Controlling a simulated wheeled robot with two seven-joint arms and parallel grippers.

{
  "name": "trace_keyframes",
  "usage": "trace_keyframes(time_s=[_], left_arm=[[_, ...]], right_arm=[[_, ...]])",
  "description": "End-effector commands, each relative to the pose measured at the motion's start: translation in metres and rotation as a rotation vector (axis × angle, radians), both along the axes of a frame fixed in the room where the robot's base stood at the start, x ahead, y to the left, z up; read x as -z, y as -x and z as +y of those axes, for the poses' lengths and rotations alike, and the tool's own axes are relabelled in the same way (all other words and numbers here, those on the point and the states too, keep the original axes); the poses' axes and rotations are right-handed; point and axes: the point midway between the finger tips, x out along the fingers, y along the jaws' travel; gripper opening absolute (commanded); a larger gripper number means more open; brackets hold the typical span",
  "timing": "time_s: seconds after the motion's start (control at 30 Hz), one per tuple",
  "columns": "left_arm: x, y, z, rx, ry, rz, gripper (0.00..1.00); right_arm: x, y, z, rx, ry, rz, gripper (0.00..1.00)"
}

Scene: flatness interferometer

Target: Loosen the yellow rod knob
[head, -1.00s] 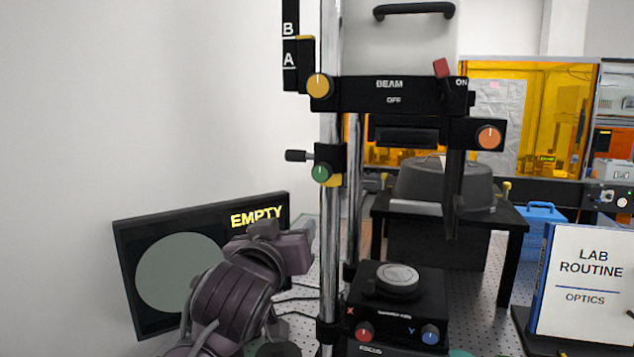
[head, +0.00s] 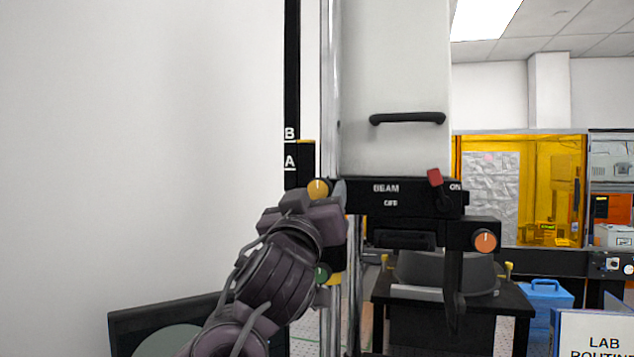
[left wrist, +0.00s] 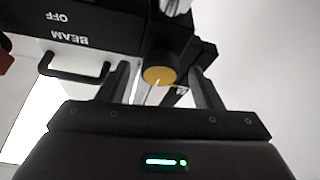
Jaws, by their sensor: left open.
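The yellow rod knob (head: 318,189) sits at the left end of the black beam housing, beside the chrome rod. Its round face with a pale mark also shows in the left wrist view (left wrist: 159,76). My left gripper (head: 330,196) is just in front of and below the knob in the head view. In the left wrist view its two fingers (left wrist: 161,88) are open and apart, with the knob between and beyond their tips. I cannot tell whether either finger touches it. My right gripper is not in view.
A green knob (head: 322,272) is lower on the rod, partly behind my left arm. An orange knob (head: 485,240) and a red lever (head: 435,178) are on the right of the housing. A dark monitor (head: 150,318) stands lower left. The left wall area is clear.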

Motion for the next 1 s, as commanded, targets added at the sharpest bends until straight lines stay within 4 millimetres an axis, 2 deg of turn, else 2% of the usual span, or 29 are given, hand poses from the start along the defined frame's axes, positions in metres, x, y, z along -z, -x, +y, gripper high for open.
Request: trace_keyframes(time_s=[0.13, 0.37, 0.7, 1.0], left_arm=[[-0.0031, -0.0075, -0.0020, 0.000, -0.002, 0.000, 0.59], [-0.0021, -0.0080, -0.0022, 0.001, -0.002, 0.000, 0.59], [-0.0022, -0.0078, -0.0021, 0.001, -0.002, 0.000, 0.16], [-0.0018, -0.0080, -0.0015, 0.000, -0.031, -0.008, 0.15]], right_arm=[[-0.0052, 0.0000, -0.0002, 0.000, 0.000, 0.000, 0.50], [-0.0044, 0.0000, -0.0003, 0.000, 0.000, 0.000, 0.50], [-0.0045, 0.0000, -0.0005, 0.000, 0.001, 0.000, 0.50], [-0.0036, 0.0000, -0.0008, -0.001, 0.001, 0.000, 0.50]])
